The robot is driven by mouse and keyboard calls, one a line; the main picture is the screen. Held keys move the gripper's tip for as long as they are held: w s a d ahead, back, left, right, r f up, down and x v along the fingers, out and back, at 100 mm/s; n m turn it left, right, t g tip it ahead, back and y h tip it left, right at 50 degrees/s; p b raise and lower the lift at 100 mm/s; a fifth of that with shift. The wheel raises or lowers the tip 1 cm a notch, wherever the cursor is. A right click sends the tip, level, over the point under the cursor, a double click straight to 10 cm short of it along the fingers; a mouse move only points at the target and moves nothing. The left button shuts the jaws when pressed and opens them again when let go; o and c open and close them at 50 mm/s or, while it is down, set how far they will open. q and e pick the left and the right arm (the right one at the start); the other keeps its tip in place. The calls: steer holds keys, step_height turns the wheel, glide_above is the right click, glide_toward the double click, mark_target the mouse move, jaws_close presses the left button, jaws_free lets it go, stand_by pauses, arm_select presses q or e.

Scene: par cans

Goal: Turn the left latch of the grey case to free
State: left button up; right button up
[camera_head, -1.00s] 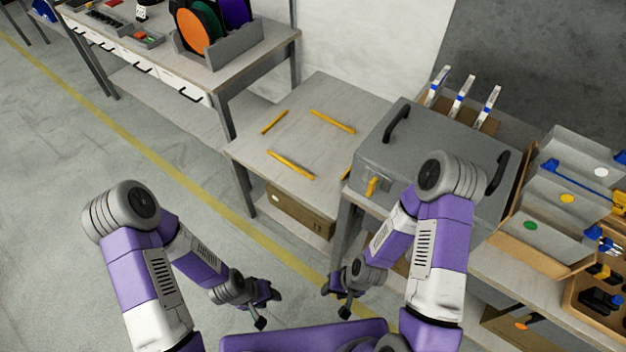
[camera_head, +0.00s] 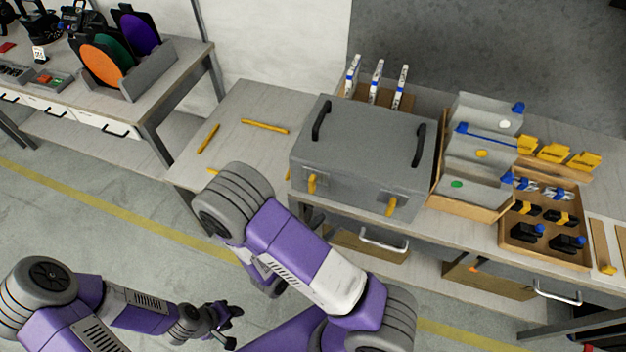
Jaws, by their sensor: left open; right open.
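The grey case (camera_head: 358,150) sits shut on the workbench, with a black handle at each end of its lid. Its left latch (camera_head: 311,184) is a yellow lever on the front face, standing roughly upright. The right latch (camera_head: 391,206), also yellow, stands slightly tilted on the same face. My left gripper (camera_head: 226,324) is open and empty, low over the floor and well away from the case. My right arm crosses in front of the bench below the case; its gripper is hidden behind my arm links.
A lower table (camera_head: 232,108) with yellow strips on top stands left of the case. Right of the case are grey bins (camera_head: 475,150) and a wooden tray (camera_head: 548,250) of small parts. White-and-blue sticks stand behind the case. A rack of coloured discs (camera_head: 150,80) is at far left.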

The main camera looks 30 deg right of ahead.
mark_target(311, 185)
steer(key=w+a+r+n+t, duration=0.4)
steer(key=w+r+t, duration=0.1)
steer(key=r+t, duration=0.1)
steer(key=shift+t+y, duration=0.3)
steer(key=x, duration=0.7)
steer(key=shift+w+f, duration=0.15)
steer(key=shift+w, duration=0.15)
steer(key=shift+c, duration=0.3)
jaws_close()
